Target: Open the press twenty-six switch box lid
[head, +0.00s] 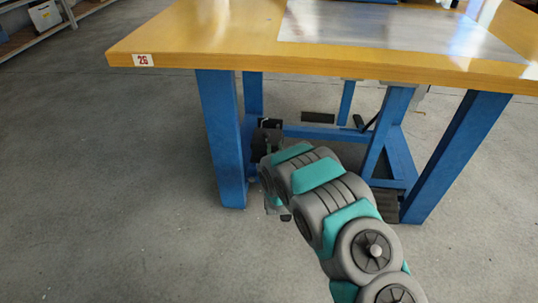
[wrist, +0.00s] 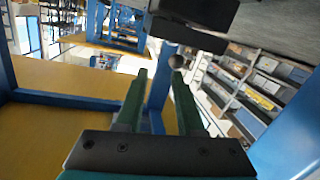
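A yellow-topped table (head: 180,48) carries a red "26" label (head: 143,60) at its front left corner. In the wrist view, a dark box-like part (wrist: 205,14) lies at the top, just beyond my fingertips; it may be the switch box, but I cannot tell its lid. A small round dark knob (wrist: 176,62) shows close to the right fingertip; I cannot tell whether they touch. My gripper (wrist: 158,76) is open, with two green fingers apart and nothing held between them. In the head view, my arm reaches to the table's left legs and hides the fingers.
Blue legs (head: 220,140) and (head: 455,155) and a low crossbar stand close around my arm. A metal sheet (head: 390,30) lies on the tabletop. Floor to the left (head: 90,190) is clear. Shelving (wrist: 265,85) shows in the wrist view.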

